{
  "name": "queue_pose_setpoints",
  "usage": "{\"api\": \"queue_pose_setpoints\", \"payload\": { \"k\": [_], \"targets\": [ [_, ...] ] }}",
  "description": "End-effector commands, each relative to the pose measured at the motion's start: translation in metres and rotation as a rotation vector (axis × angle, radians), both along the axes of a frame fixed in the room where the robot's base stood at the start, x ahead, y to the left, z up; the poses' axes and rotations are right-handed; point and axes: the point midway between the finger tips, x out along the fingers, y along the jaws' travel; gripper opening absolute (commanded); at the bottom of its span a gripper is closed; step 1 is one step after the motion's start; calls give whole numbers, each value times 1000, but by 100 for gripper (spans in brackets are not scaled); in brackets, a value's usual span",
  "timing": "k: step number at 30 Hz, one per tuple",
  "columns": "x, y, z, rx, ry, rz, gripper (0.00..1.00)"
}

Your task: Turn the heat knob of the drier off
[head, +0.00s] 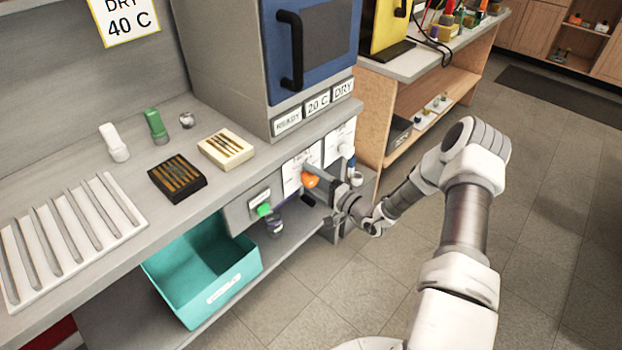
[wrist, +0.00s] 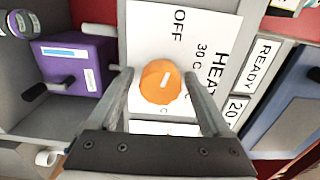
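The drier (head: 223,60) stands on the grey bench and has a blue door with a black handle. Its orange heat knob (head: 310,180) is on the bench front, and the wrist view shows the knob (wrist: 160,83) on a white panel (wrist: 150,35) marked OFF, 30 C and HEAT. A small white mark on the knob points up and slightly right in the wrist view; I cannot tell its exact setting. My gripper (wrist: 157,78) is open, with one finger on each side of the knob. Contact is not clear. The gripper (head: 338,190) partly hides the panel in the head view.
A green knob (head: 264,209) is left of the orange one. The drier's display strip (head: 317,107) reads READY, 20 C and DRY. A teal bin (head: 205,275) sits below the bench. A purple box (wrist: 75,62) shows in the wrist view. Floor to the right is clear.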

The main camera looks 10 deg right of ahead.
Motion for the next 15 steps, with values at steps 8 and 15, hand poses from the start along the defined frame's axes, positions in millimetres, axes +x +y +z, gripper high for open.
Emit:
{"api": "queue_pose_setpoints", "payload": {
  "k": [8, 15],
  "targets": [
    [-2, -1, 0, 2, 1, 1, 82],
    [-29, -22, 1, 1, 2, -3, 82]
  ]
}}
